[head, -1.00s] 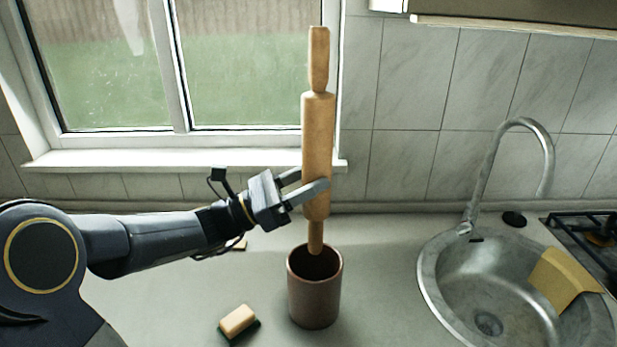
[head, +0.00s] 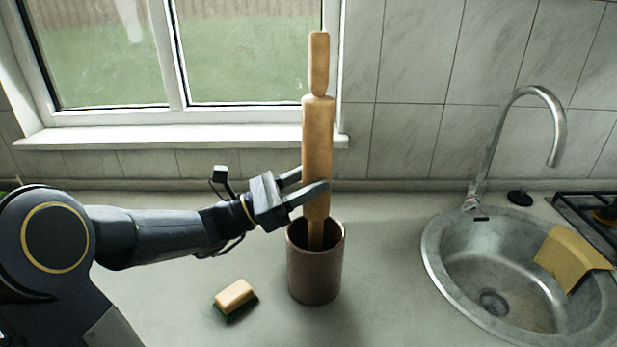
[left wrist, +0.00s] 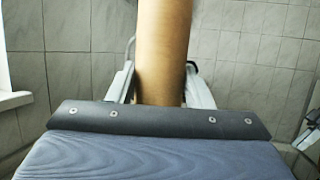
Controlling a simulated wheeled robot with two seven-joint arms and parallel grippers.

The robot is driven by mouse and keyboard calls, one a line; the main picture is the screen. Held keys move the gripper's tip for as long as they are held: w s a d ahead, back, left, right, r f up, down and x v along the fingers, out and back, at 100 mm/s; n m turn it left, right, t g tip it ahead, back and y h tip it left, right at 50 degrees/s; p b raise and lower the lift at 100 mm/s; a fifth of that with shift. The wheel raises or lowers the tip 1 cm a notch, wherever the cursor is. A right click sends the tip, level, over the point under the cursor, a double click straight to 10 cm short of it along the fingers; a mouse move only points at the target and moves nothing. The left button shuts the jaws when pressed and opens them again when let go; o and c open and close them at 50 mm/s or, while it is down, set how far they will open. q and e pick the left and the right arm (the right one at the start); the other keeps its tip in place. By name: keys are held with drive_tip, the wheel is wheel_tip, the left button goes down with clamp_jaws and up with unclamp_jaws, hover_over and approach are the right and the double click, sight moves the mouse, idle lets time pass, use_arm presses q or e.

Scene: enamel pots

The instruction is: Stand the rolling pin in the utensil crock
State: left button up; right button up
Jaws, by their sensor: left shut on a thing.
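The wooden rolling pin (head: 318,135) is upright in the head view. My left gripper (head: 308,188) is shut on the lower part of its thick barrel. The pin's barrel also shows between the fingers in the left wrist view (left wrist: 163,45). The brown utensil crock (head: 315,272) stands on the counter directly below. The pin's lower handle reaches down into the crock's mouth, and the barrel's lower end is about level with the rim. The handle's tip is hidden inside, so I cannot tell whether it touches the bottom. My right gripper is not in view.
A sponge (head: 235,297) lies on the counter left of the crock. A round metal sink (head: 432,262) with a tap (head: 487,160) is at the right, with a yellow cloth (head: 572,258) over its edge. A hob (head: 590,212) is at the far right. The window sill (head: 180,136) is behind.

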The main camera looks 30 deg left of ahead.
use_arm(q)
drive_tip(key=shift+f+b, duration=1.25)
drive_tip(key=shift+f, duration=0.7)
drive_tip(key=o, duration=1.4)
drive_tip(key=shift+c, duration=0.2)
drive_tip(key=shift+f, duration=0.1)
drive_tip(key=b+v, duration=0.1)
drive_tip(key=v, duration=0.6)
drive_tip(key=shift+s+a, duration=0.25)
drive_tip(key=shift+a, duration=0.05)
drive_tip(key=shift+f, duration=0.1)
